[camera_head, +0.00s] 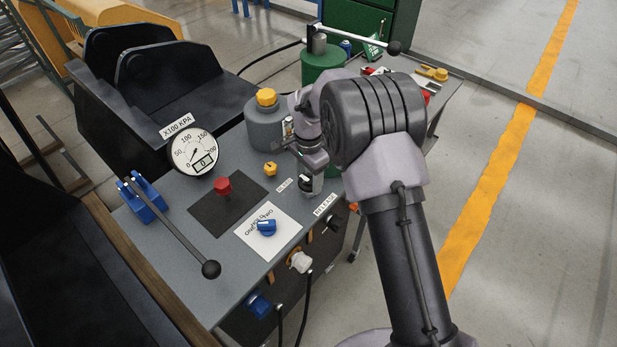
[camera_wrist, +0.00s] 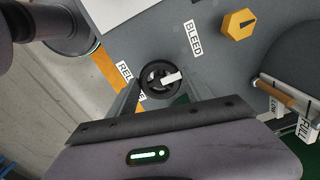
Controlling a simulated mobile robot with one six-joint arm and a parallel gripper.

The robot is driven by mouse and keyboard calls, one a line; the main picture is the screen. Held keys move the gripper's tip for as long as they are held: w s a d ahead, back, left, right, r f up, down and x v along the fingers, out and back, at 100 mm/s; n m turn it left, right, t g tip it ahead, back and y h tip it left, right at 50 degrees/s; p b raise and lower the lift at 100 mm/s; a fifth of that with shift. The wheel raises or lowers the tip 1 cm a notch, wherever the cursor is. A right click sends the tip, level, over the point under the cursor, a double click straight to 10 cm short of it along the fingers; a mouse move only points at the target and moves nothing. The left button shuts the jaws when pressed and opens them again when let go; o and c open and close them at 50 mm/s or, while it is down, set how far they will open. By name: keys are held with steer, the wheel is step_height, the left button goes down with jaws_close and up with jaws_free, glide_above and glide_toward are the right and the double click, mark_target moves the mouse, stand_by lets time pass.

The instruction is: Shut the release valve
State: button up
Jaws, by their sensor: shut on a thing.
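The release valve is a round black knob (camera_wrist: 153,72) with a white pointer bar, on the grey panel in the wrist view. The pointer lies slanted, aimed toward the right and slightly up. My gripper (camera_wrist: 160,88) has one finger on each side of the knob and is shut on it. The RELEASE label (camera_head: 325,204) lies beside it in the head view; in the wrist view my left finger partly covers this label. In the head view my gripper (camera_head: 311,184) is down at the panel's right edge and hides most of the knob.
A yellow bleed knob (camera_head: 270,168) sits close by, with its BLEED label (camera_head: 284,185). A red knob (camera_head: 223,186), a blue knob (camera_head: 266,228), a gauge (camera_head: 194,150) and a long black lever (camera_head: 180,235) stand left. A grey canister (camera_head: 266,128) stands behind.

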mark_target(308, 181)
steer(key=o, duration=1.4)
step_height(308, 181, up, 17)
steer(key=p, duration=0.5)
steer(key=shift+r+p, duration=0.2)
steer(key=shift+p, duration=0.15)
